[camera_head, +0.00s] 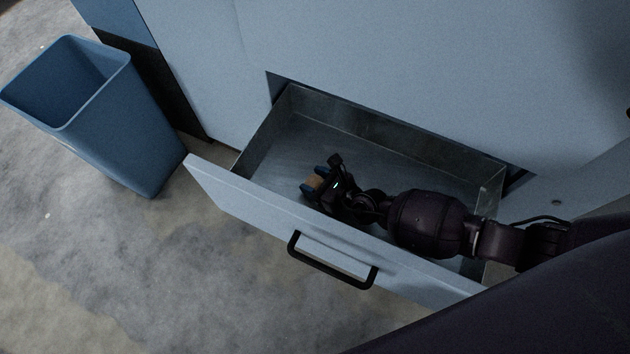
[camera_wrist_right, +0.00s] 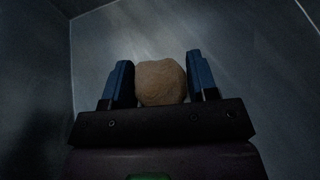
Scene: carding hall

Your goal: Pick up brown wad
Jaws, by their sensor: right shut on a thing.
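The brown wad (camera_wrist_right: 161,82) is a small rounded tan-brown lump between the two blue fingers of my right gripper (camera_wrist_right: 162,80) in the right wrist view. In the head view my right gripper (camera_head: 317,183) is down inside the open metal drawer (camera_head: 280,120), with the brown wad (camera_head: 316,182) showing between its fingers. The gripper is shut on the wad. Whether the wad touches the drawer floor I cannot tell. My left gripper is not in view.
The drawer's front panel (camera_head: 225,193) has a black handle (camera_head: 330,268) and stands pulled out from the grey-blue cabinet (camera_head: 400,60). An empty-looking blue bin (camera_head: 130,130) stands on the concrete floor at the left. The floor (camera_head: 170,270) in front is clear.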

